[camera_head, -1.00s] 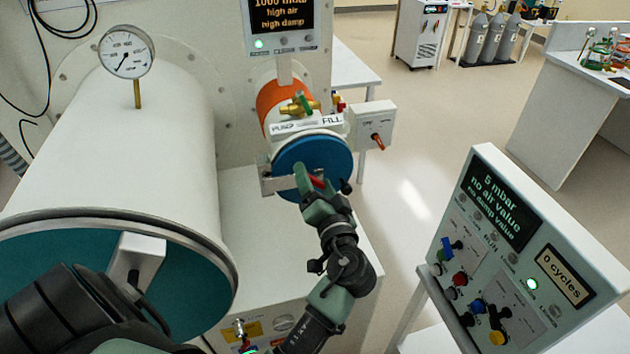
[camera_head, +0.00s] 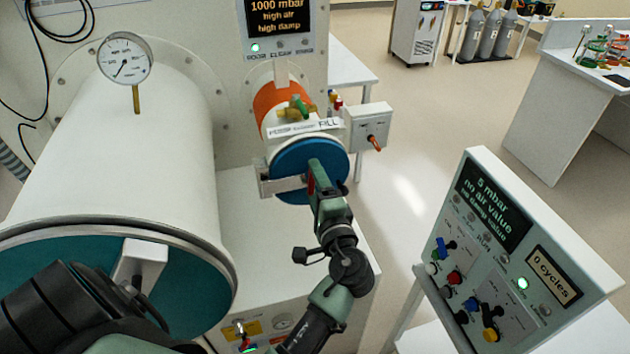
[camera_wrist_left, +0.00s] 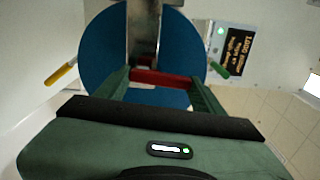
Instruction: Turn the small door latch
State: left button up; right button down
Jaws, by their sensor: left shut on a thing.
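The small antechamber door is a blue disc (camera_head: 295,160) on the front of the short orange-banded cylinder. A metal bar crosses it, with a bracket (camera_head: 270,185) at its left. My left gripper (camera_head: 314,172) is in front of the door, shut on the red latch handle (camera_head: 311,181). In the left wrist view the red handle (camera_wrist_left: 160,78) lies crosswise between the two green fingers, in front of the blue door (camera_wrist_left: 100,50) and metal bar (camera_wrist_left: 143,30). The fingers hide part of the handle in the head view. My right gripper is not in view.
The large cylinder (camera_head: 120,170) with a teal door stands close on the left. A switch box (camera_head: 369,128) with an orange lever sits right of the small door. A control panel (camera_head: 510,250) stands at the lower right. Open floor lies between.

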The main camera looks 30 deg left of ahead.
pick_arm(q)
jog(key=m, duration=0.5)
jog(key=shift+w+a+r, duration=0.1)
jog(key=shift+w+r, duration=0.05)
jog(key=shift+r, duration=0.1)
jog(key=shift+m, duration=1.3)
jog(key=shift+m+p, duration=0.3)
jog(key=o, duration=1.1)
jog(key=shift+c, duration=0.2)
jog(key=o, duration=0.3)
jog(key=shift+w+f, duration=0.1)
jog(key=shift+f, duration=0.05)
jog(key=shift+a+f, duration=0.15)
jog(key=shift+f, duration=0.05)
